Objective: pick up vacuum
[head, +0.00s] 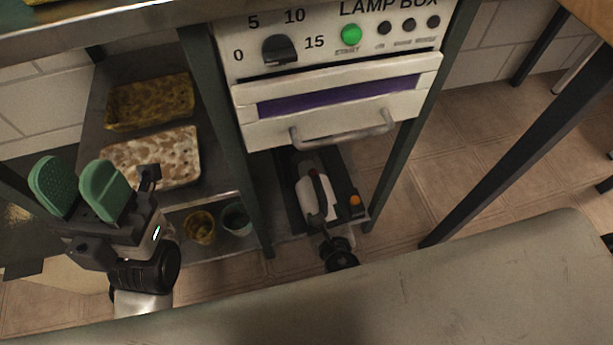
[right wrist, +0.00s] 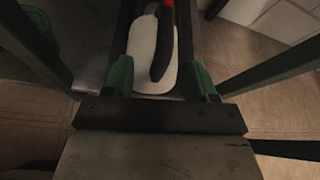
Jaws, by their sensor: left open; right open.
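The vacuum (head: 309,199) is a small white body with a dark curved handle. It lies in a dark tray under the lamp box. In the right wrist view the vacuum (right wrist: 143,42) lies straight ahead, with a red part at the handle's far end. My right gripper (right wrist: 160,66) is open, its green fingers on either side of the vacuum's near end; I cannot tell whether they touch it. In the head view only its dark wrist shows clearly, below the vacuum. My left gripper (head: 76,182) is open and empty, raised at the left.
The lamp box (head: 330,62) hangs close above the vacuum, its drawer handle jutting out. Dark rack legs stand on both sides. Two seedling trays (head: 150,100) (head: 165,150) and two small pots (head: 200,228) (head: 236,218) are at left. A grey surface (head: 450,290) fills the front.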

